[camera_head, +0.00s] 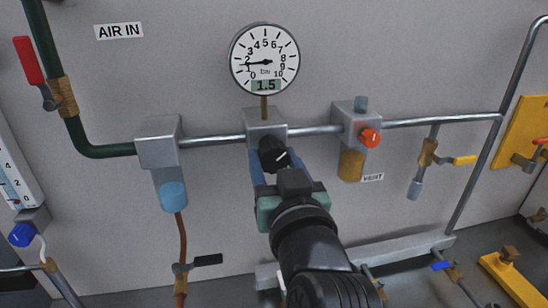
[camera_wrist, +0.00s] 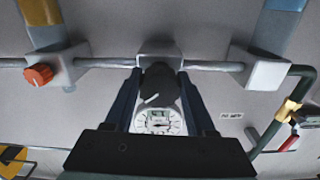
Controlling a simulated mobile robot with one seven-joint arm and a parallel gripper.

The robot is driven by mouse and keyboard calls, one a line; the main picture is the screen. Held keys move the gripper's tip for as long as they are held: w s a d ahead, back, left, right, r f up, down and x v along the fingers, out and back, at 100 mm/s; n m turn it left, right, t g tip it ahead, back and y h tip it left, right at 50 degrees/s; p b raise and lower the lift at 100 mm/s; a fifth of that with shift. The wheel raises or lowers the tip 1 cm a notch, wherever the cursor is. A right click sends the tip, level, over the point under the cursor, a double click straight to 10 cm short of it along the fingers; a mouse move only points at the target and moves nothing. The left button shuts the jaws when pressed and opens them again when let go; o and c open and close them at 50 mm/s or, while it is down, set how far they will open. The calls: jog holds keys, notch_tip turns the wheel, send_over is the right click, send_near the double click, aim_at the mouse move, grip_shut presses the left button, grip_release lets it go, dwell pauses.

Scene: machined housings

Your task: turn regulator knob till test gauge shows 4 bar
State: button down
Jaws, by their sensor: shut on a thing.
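The test gauge (camera_head: 264,58) is a round white dial above the pipe. Its needle points left, between 1 and 2, and its display reads 1.5. It shows upside down in the wrist view (camera_wrist: 159,122). The regulator knob (camera_head: 272,150) is black with a white mark and sits on a grey block (camera_head: 264,124) below the gauge. My gripper (camera_head: 274,168) is shut on the knob, with one blue finger on each side. In the wrist view the knob (camera_wrist: 158,82) stands between the fingertips, its white mark slanted.
An orange-red knob (camera_head: 370,138) sits on the block to the right, above an amber bowl (camera_head: 351,165). A block with a blue bowl (camera_head: 172,195) is to the left. A red-handled valve (camera_head: 29,61) is at upper left and a yellow lever (camera_head: 465,160) at right.

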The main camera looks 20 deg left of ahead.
jog(key=m+p, duration=0.2)
jog(key=m, duration=0.1)
jog(key=shift+r+m, duration=0.1)
jog(key=shift+m, duration=0.3)
jog(key=m+p, duration=0.2)
jog(key=m, duration=0.1)
jog(key=shift+s+a+m, duration=0.1)
jog(key=shift+m, duration=0.3)
jog(key=m+p, duration=0.3)
jog(key=shift+r, duration=0.1)
jog(key=shift+m+p, duration=1)
jog(key=shift+m, duration=0.6)
jog(key=shift+c, duration=1.1)
grip_release()
jog(key=shift+s, duration=0.1)
